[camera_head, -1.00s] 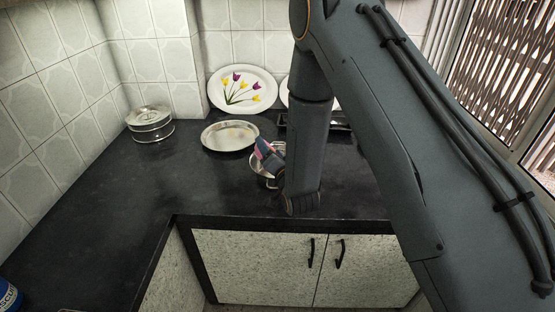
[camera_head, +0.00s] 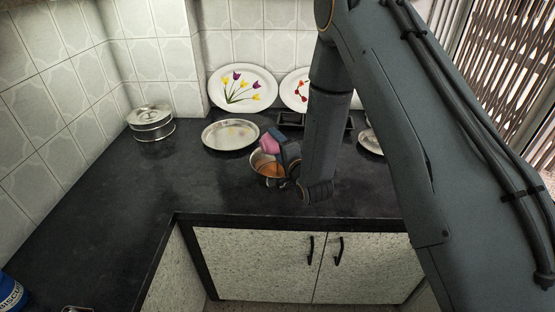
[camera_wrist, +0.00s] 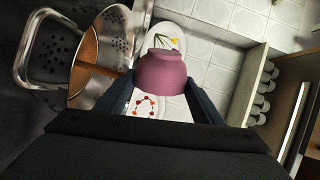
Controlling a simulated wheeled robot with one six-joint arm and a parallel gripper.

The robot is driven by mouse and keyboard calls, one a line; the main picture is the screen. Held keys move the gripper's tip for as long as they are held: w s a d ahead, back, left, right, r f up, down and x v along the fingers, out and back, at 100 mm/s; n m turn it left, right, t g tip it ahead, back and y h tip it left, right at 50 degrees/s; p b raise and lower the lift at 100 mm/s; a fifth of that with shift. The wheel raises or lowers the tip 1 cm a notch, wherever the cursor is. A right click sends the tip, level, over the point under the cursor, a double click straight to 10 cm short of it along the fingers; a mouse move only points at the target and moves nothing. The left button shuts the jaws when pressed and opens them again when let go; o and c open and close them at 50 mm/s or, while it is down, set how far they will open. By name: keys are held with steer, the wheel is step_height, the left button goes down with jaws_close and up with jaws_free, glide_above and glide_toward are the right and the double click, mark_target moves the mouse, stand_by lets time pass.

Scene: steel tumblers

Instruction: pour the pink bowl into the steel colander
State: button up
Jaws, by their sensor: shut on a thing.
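The pink bowl (camera_wrist: 162,72) is between my gripper's two fingers (camera_wrist: 162,98) in the wrist view, strongly tilted. In the head view the pink bowl (camera_head: 270,143) shows at the tip of my gripper (camera_head: 284,150), over the far side of the colander. My gripper is shut on the bowl. The steel colander (camera_head: 257,174) stands on the dark counter, partly hidden by my gripper. It also shows in the wrist view (camera_wrist: 115,18), with holes in its wall and a wire handle. Orange-brown contents (camera_wrist: 92,62) lie in it. The bowl's inside is hidden.
A steel plate (camera_head: 230,134) lies behind the colander. A round steel container (camera_head: 151,123) stands at the left. A tulip plate (camera_head: 243,88) and a second decorated plate (camera_head: 297,88) lean on the tiled wall.

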steer(key=shift+w+d+f+m+b, duration=0.15)
steer(key=shift+d+f+m+b, duration=0.15)
steer(key=shift+f+m+b, duration=0.35)
steer(key=shift+w+d+m+y, duration=0.1)
steer(key=shift+d+m+y, duration=0.2)
steer(key=shift+m, duration=0.65)
